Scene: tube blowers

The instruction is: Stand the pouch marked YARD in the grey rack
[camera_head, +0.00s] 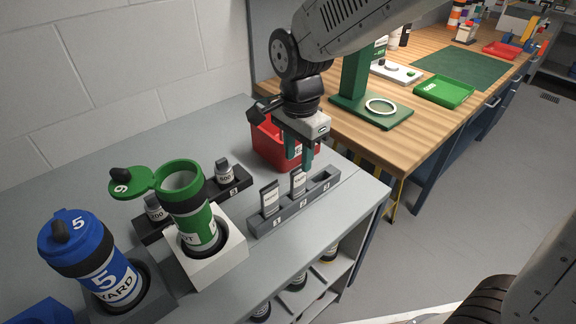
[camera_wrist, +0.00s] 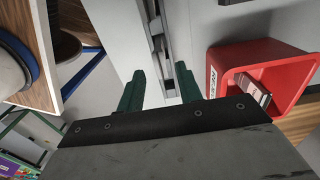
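The grey rack (camera_head: 311,203) stands near the bench's right edge. Two grey pouches with pale labels stand in it, one in the left slot (camera_head: 270,199) and one in the middle slot (camera_head: 298,184); the right slot looks empty. Their lettering is too small to read. A pouch (camera_wrist: 254,90) lies inside the red bin (camera_wrist: 284,66) in the wrist view, its marking unclear. I cannot tell which pouch reads YARD. My gripper (camera_head: 299,158) is above the rack's far side, in front of the red bin. Its green fingers (camera_wrist: 160,88) are apart with nothing held between them.
A blue tube (camera_head: 95,262) marked YARD and a green tube (camera_head: 190,210) with its lid open stand in holders at left. A dark rack (camera_head: 195,206) holds small bottles behind them. A wooden bench (camera_head: 400,130) with a green stand is at the back right.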

